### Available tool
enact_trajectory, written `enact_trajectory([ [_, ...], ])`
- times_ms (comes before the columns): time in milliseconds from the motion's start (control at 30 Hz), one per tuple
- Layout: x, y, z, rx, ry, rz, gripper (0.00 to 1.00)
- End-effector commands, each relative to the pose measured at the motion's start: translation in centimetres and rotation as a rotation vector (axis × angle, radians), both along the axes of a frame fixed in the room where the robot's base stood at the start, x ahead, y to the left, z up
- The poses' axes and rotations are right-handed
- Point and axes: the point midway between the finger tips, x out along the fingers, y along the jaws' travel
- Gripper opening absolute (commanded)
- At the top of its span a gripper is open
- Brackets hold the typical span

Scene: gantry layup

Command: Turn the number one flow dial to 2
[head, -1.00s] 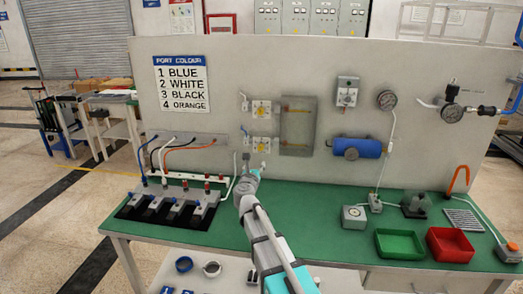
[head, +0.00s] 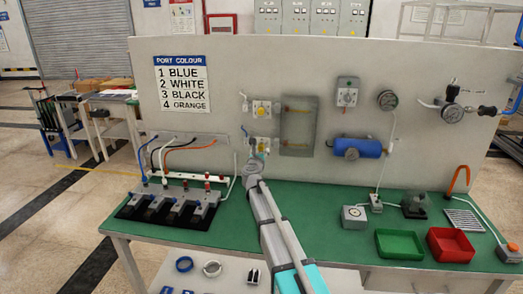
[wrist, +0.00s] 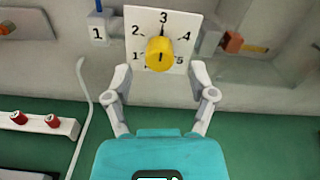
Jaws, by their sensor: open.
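The number one flow dial is a yellow knob (wrist: 159,54) on a white plate (wrist: 143,19) marked 1 to 5, with a tag "1" (wrist: 97,33) at its left. A dark mark on the plate stands just under the 3, above the knob, and the knob seems to point there. My gripper (wrist: 160,74) is open, with one finger on each side below the plate, apart from the knob. In the head view my gripper (head: 256,163) is just below the lower dial (head: 262,142) and partly covers it.
A second yellow dial (head: 262,107) sits directly above. A grey panel (head: 297,125) stands to the right. Fittings with coloured hoses (head: 180,200) stand on the green bench at the left. Red (head: 450,245) and green (head: 399,244) trays are at the right.

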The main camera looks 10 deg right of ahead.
Motion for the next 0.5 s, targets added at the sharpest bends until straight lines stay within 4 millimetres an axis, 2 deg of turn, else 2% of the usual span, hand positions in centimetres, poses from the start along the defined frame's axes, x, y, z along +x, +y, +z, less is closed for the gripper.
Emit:
enact_trajectory([
  [33,0.8,-0.2,0.0,0.0,0.0,0.0,0.72],
  [200,2.0,-0.6,0.0,0.0,0.0,0.0,0.72],
  [500,2.4,-0.8,0.0,0.0,0.0,0.0,0.72],
])
